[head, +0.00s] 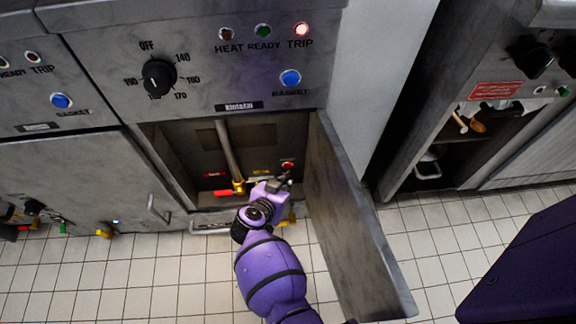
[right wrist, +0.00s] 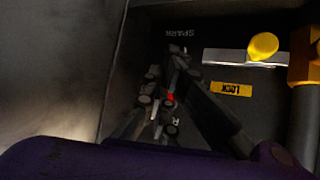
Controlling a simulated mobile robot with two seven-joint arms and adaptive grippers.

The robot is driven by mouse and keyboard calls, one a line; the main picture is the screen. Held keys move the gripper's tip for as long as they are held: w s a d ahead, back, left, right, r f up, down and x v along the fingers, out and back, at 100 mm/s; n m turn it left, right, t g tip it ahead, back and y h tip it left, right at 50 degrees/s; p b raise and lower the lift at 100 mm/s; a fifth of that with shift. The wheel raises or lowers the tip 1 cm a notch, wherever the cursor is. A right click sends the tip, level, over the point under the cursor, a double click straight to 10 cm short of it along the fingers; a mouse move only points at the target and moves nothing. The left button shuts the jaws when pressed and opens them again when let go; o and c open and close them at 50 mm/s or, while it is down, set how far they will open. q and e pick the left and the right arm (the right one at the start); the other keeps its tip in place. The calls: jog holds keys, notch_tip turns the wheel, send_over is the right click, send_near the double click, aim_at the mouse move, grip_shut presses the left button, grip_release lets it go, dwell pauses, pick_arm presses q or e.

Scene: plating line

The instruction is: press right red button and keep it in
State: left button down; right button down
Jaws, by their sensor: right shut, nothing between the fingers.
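The right red button (head: 287,165) is a small red spot on the right of the inner panel in the open cabinet under the fryer. My right gripper (head: 284,181) reaches into the cabinet, its tip just below and close to the button in the head view. In the right wrist view the dark fingers (right wrist: 170,100) are shut and point at the panel. A bit of red (right wrist: 171,97) shows among the fingers, mostly hidden by them. I cannot tell whether the fingertips touch the button or whether it is pressed in. My left gripper is not in view.
The cabinet door (head: 350,215) stands open right of my arm. A pipe with a yellow fitting (head: 238,186) is left of the gripper. A yellow knob (right wrist: 263,46) and a yellow LOCK label (right wrist: 231,89) are nearby. The TRIP lamp (head: 301,29) glows.

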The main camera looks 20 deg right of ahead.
jog(key=shift+w, duration=0.15)
jog(key=shift+w+d+p, duration=0.1)
jog(key=shift+w+p, duration=0.2)
jog(key=shift+w+d, duration=0.15)
jog(key=shift+w, duration=0.3)
dwell(0.8)
jog(key=shift+s, duration=0.15)
dwell(1.3)
jog(key=shift+s+a+r+p, duration=0.1)
jog(key=shift+s+a+p, duration=0.15)
jog(key=shift+s+p, duration=0.45)
